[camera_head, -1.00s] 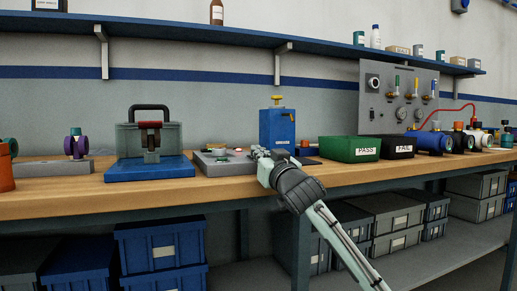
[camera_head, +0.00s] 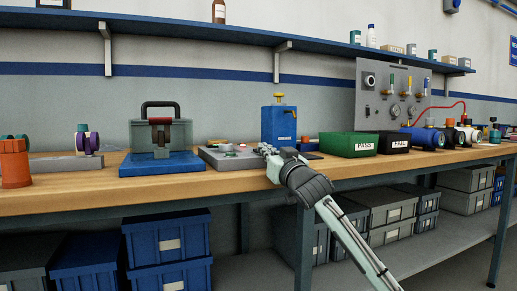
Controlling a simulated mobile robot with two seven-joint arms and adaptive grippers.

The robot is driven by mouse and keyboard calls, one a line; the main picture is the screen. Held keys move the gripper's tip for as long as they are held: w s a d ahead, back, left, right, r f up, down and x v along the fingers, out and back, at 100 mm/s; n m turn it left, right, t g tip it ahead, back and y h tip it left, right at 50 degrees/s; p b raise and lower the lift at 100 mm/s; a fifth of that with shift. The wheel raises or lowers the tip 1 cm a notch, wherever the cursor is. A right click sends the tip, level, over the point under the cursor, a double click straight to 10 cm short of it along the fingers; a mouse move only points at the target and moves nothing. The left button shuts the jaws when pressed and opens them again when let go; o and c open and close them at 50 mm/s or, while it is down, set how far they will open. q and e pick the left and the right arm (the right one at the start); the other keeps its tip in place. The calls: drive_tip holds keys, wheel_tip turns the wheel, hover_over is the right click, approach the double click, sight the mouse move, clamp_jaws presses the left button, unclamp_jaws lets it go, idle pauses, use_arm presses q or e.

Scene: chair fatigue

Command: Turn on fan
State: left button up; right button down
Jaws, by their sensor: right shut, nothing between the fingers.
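My right gripper (camera_head: 264,150) is shut and empty. Its fingertips are at the right side of a low grey control box (camera_head: 222,164) on the workbench. The box carries small round buttons or knobs on top, including a pale one (camera_head: 226,148). I cannot tell whether the fingertips touch the box. The gripper and wrist hide part of its right end. I do not make out a fan in this view. My left gripper is not in view.
A blue box with a yellow knob (camera_head: 279,123) stands behind the gripper. The green PASS bin (camera_head: 340,142) and black FAIL bin (camera_head: 402,138) are to the right. A toolbox-like fixture on a blue base (camera_head: 165,165) stands left. The wooden bench edge (camera_head: 200,190) is in front.

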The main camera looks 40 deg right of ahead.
drive_tip(key=shift+w+a+f, duration=0.1)
drive_tip(key=shift+w+f, duration=0.05)
drive_tip(key=shift+f, duration=0.5)
drive_tip(key=shift+s+a+f, duration=0.2)
drive_tip(key=shift+s+a, duration=0.05)
drive_tip(key=shift+s, duration=0.2)
drive_tip(key=v, duration=0.6)
drive_tip(key=shift+s+d+r, duration=0.15)
drive_tip(key=shift+d+r, duration=0.05)
drive_tip(key=shift+r, duration=0.15)
drive_tip(key=shift+s+a+r, duration=0.1)
drive_tip(key=shift+s+r, duration=0.05)
drive_tip(key=shift+s, duration=0.3)
drive_tip(key=shift+r, duration=0.1)
drive_tip(key=shift+s, duration=0.1)
